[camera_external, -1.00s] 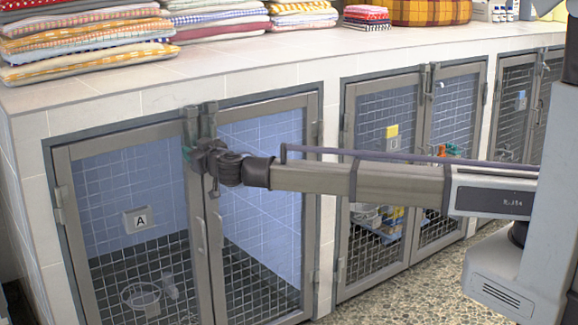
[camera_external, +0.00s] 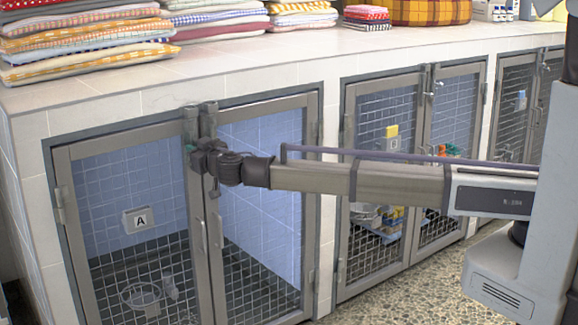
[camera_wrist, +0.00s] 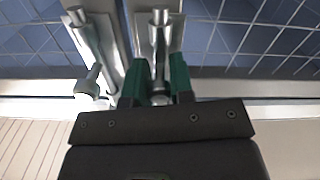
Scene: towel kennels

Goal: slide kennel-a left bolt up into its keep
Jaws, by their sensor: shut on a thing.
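Kennel A has two grey-framed mesh doors, the left one with an "A" plate (camera_external: 137,220) behind its mesh. Two metal bolts sit side by side at the top where the doors meet. The left bolt (camera_wrist: 159,48) is the right-hand one in the wrist view, which looks upside down. My gripper (camera_wrist: 156,78) has its green fingers on either side of this bolt's knob and is shut on it. In the external view my gripper (camera_external: 192,149) covers the bolt's lower part. The other bolt (camera_wrist: 88,40) stands beside it, clear of the fingers. The keep is hard to make out.
A tiled counter (camera_external: 250,62) runs above the kennels, with folded towels (camera_external: 80,40) on it. Another kennel (camera_external: 385,115) stands to the right, behind my arm. The floor (camera_external: 420,288) in front looks clear.

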